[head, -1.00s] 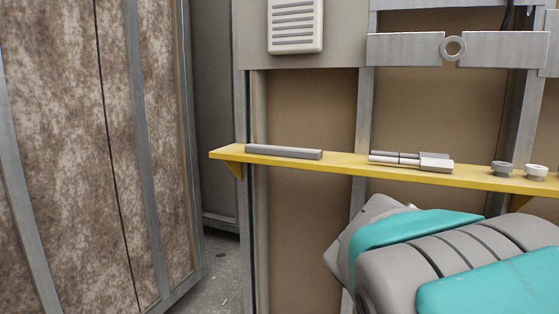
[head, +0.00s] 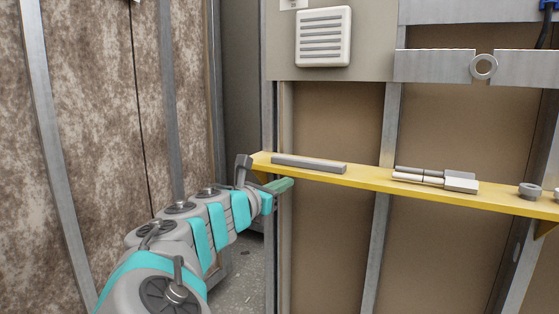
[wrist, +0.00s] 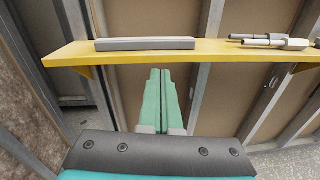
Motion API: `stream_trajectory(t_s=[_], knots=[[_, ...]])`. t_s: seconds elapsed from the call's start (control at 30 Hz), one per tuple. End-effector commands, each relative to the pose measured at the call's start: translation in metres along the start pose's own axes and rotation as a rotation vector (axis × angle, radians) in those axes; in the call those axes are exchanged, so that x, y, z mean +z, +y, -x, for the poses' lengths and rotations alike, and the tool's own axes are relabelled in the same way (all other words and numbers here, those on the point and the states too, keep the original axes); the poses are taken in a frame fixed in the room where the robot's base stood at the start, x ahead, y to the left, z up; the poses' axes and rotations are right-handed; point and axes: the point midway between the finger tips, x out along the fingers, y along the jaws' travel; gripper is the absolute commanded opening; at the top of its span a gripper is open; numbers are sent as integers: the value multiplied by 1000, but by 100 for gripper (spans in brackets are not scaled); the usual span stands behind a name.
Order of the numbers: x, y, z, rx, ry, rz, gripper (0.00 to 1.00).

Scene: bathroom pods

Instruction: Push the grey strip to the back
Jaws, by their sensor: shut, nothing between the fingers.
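The grey strip (head: 309,164) lies flat along the left part of the yellow shelf (head: 372,181), lengthwise with it. In the wrist view the strip (wrist: 145,44) lies across the shelf near its left end. My gripper (head: 288,184) is at the shelf's left end, in front of its front edge and a little below the strip. In the wrist view its two green fingers (wrist: 160,75) are together and empty, pointing toward the shelf below the strip. The fingertips are apart from the strip.
A white vent (head: 323,37) and a metal plate with a ring (head: 484,67) are on the wall above. A brown panel stands at left.

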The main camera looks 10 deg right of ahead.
Motion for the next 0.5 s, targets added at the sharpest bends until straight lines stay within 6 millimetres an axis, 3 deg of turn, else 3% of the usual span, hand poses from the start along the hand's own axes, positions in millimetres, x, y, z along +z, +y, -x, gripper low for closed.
stream_trajectory(t_s=[0.1, 0.2, 0.5], knots=[[2, 22, 11, 38, -27, 75, 0], [2, 25, 10, 43, -31, 90, 0], [2, 25, -31, 38, -30, 87, 0]])
